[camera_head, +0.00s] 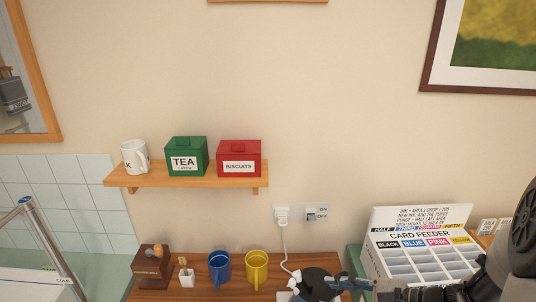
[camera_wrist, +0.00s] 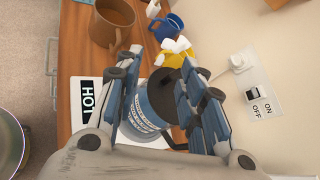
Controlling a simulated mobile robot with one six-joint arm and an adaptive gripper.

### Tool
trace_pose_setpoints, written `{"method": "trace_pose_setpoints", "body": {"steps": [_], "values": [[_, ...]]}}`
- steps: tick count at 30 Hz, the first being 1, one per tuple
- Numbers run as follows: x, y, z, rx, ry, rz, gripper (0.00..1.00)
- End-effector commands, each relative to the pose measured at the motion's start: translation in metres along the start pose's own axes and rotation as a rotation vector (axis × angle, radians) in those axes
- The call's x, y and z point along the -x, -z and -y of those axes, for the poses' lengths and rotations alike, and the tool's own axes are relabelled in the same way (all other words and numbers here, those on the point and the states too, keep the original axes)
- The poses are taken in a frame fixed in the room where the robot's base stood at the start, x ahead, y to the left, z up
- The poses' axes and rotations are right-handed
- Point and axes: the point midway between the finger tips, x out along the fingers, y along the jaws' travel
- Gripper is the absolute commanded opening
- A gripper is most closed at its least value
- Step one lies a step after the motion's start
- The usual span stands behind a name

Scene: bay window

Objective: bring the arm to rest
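My gripper (camera_wrist: 163,62) is in the wrist view with its two blue-padded fingers spread apart. Nothing is clearly clamped between them. A blue-and-white patterned vessel (camera_wrist: 145,108) with a black top shows in the gap, beyond or between the fingers; I cannot tell whether they touch it. In the head view my gripper (camera_head: 345,284) is low at the right, reaching left from my dark arm. A black-topped object (camera_head: 315,281) is beside its fingertips, cut by the lower edge.
On the wooden counter are a blue mug (camera_head: 219,268), a yellow mug (camera_head: 256,268) and a small white pot (camera_head: 187,278). A card feeder (camera_head: 420,250) stands near my arm. A wall socket (camera_head: 283,215) has a cord running down. A HOT label (camera_wrist: 86,102) is left of my fingers.

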Motion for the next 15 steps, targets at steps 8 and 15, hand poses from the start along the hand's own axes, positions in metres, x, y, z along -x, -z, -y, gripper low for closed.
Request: {"method": "trace_pose_setpoints", "body": {"steps": [8, 15], "values": [[0.013, -0.092, -0.082, 0.62, -0.44, -0.145, 0.36], [0.057, -0.118, -0.125, 1.169, -0.713, -0.343, 0.36]]}}
